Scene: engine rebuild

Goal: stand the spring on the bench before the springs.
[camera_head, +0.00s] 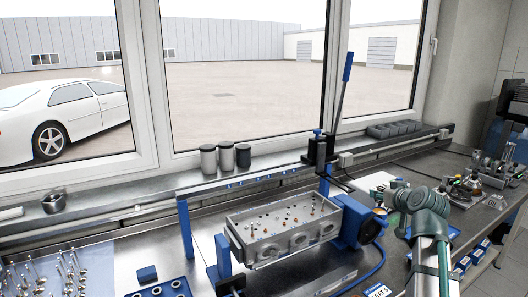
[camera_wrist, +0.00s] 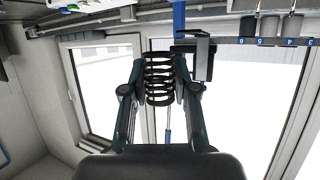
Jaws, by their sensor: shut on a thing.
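My gripper (camera_wrist: 160,88) is shut on a dark coil spring (camera_wrist: 158,72) in the wrist view. One finger sits on each side of the coils, and the spring is held in the air. In the head view my arm reaches in at the right, past the engine block; the fingers and the held spring cannot be made out there. I cannot pick out the other springs for certain in the head view. The metal bench (camera_head: 125,255) runs along below the windows.
A cylinder head (camera_head: 285,228) is clamped in a blue fixture at mid-bench. Valves (camera_head: 70,272) lie at the left.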

